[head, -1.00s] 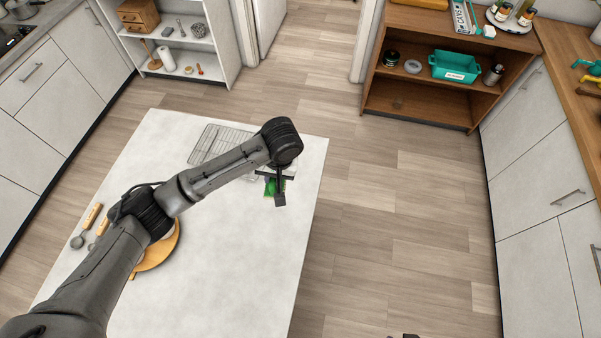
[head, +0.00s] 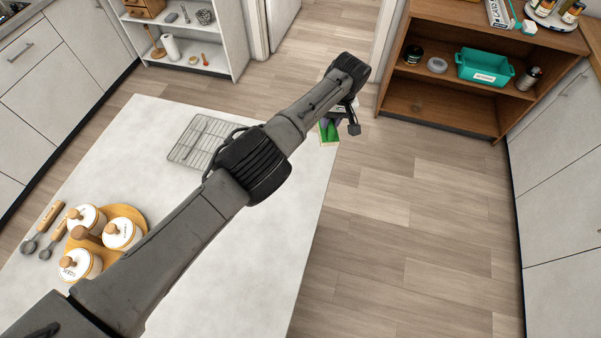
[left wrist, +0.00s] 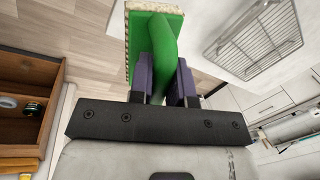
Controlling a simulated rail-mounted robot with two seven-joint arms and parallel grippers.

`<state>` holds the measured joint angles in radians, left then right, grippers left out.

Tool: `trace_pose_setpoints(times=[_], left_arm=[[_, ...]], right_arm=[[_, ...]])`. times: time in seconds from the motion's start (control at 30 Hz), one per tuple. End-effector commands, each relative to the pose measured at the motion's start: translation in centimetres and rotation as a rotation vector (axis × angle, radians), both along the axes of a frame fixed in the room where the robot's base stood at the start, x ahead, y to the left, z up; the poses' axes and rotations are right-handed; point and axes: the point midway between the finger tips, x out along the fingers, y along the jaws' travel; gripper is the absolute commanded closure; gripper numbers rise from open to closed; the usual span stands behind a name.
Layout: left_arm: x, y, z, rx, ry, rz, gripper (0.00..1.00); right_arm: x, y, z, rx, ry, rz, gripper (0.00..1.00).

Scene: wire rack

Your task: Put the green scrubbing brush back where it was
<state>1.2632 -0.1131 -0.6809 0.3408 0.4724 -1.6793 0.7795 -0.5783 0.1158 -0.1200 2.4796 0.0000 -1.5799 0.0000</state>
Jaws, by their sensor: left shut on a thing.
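The green scrubbing brush (head: 329,133) is held in my left gripper (head: 340,125), near the far right corner of the white table in the head view. In the left wrist view the green brush (left wrist: 160,45), with a pale bristle edge, sits between the two purple-grey fingers of the gripper (left wrist: 163,78), which are shut on it. The brush appears above floor level, at or just past the table's right edge; its exact height is hard to tell. My right gripper is not in view.
A wire rack (head: 195,143) lies on the white table (head: 180,240). A wooden tray (head: 128,214) with lidded jars stands at the left, beside two scoops (head: 45,230). A brown shelf unit (head: 430,100) holds a teal bin (head: 484,68). Floor between is clear.

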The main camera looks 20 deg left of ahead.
Motion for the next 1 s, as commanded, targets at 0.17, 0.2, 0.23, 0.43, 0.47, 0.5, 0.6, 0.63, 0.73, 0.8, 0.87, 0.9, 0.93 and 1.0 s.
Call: trace_pose_setpoints(times=[0.17,0.2,0.23,0.43,0.47,0.5,0.6,0.63,0.73,0.8,0.87,0.9,0.93,1.0], left_arm=[[-0.4,-0.1,-0.8,-0.001,0.0,0.001,1.0],[-0.6,0.1,-1.0,-0.001,0.0,0.001,1.0],[-0.8,0.2,-1.0,-0.001,0.0,0.001,1.0],[-2.7,1.2,-2.2,0.001,0.003,0.0,1.0],[-3.0,1.5,-2.5,0.0,0.002,0.0,1.0],[-3.5,1.7,-2.8,-0.001,0.002,-0.001,1.0],[-5.0,2.6,-3.8,0.002,0.003,0.0,1.0],[-5.4,2.8,-4.1,0.001,0.002,0.0,1.0],[-7.0,3.7,-5.2,0.001,0.003,-0.001,1.0],[-8.0,4.3,-5.9,0.001,0.002,0.0,1.0],[-8.7,4.7,-6.4,0.001,0.002,-0.001,1.0],[-9.1,4.9,-6.8,0.001,0.002,0.0,1.0],[-9.3,5.1,-6.9,0.001,0.002,0.0,1.0],[-9.8,5.3,-7.3,0.001,0.001,0.001,1.0]], right_arm=[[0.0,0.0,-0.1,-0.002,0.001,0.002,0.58],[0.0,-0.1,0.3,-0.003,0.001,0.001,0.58],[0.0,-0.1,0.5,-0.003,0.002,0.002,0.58],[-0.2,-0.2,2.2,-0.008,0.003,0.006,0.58],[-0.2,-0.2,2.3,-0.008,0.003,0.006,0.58],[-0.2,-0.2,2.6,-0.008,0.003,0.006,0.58],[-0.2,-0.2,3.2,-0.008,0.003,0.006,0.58],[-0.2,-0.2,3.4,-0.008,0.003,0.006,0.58],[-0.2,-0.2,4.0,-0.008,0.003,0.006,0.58],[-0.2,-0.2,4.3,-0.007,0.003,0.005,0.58],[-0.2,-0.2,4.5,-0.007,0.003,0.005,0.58],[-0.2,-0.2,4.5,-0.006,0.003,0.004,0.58],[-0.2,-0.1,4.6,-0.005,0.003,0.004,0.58],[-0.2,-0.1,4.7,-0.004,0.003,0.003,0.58]])
